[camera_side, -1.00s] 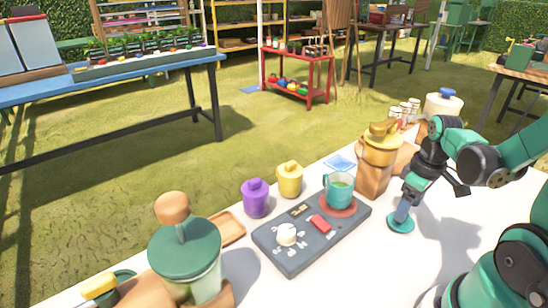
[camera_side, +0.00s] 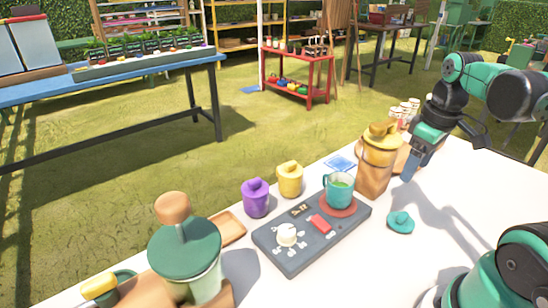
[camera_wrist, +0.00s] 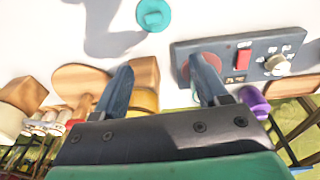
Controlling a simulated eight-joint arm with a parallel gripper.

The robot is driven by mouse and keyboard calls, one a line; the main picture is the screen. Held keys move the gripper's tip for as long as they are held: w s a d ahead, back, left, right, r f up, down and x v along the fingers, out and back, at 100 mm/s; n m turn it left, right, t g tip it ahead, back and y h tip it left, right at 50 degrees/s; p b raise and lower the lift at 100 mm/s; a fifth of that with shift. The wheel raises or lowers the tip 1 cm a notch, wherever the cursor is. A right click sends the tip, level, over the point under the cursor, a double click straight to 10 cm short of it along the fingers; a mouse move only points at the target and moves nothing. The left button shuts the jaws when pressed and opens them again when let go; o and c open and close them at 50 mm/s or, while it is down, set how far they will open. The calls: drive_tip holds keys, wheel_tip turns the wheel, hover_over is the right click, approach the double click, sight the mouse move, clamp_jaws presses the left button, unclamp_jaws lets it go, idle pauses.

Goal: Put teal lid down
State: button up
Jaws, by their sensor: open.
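The teal lid (camera_side: 400,222) lies on the white table, right of the hot plate, with its small knob up. It also shows in the wrist view (camera_wrist: 153,14) at the top. My gripper (camera_side: 409,172) is raised above the table, behind the lid and apart from it. In the wrist view my gripper (camera_wrist: 165,78) has its two fingers spread with nothing between them. The teal mug (camera_side: 338,191) stands uncovered on the red disc of the dark hot plate (camera_side: 290,258), with green contents showing.
A wooden canister with a yellow top (camera_side: 376,165) stands close to the left of my gripper. A purple jar (camera_side: 256,198) and a yellow jar (camera_side: 290,180) stand behind the hot plate. A large green-lidded jar (camera_side: 184,250) is front left. The table's right side is clear.

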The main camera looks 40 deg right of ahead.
drive_tip(key=w+a+t, duration=0.2)
drive_tip(key=w+a, duration=0.2)
drive_tip(key=a, duration=0.1)
drive_tip(key=shift+w+a+t, duration=0.15)
drive_tip(key=shift+a+t, duration=0.15)
drive_tip(key=shift+a, duration=0.05)
drive_tip(key=w+a+t, duration=0.1)
drive_tip(key=a, duration=0.1)
drive_tip(key=w+a+t, duration=0.1)
drive_tip(key=a, duration=0.1)
drive_tip(key=a+t, duration=0.1)
drive_tip(key=a, duration=0.2)
drive_tip(key=shift+w+r+y, duration=0.2)
drive_tip(key=shift+w+y, duration=0.1)
drive_tip(key=shift+w, duration=0.1)
drive_tip(key=shift+c, duration=0.7)
drive_tip(key=n+g, duration=0.7)
drive_tip(key=n, duration=1.1)
hover_over(404, 214)
wheel_tip(404, 214, down, 7)
drive_tip(key=shift+r, duration=0.1)
drive_tip(key=shift+f, duration=2.8)
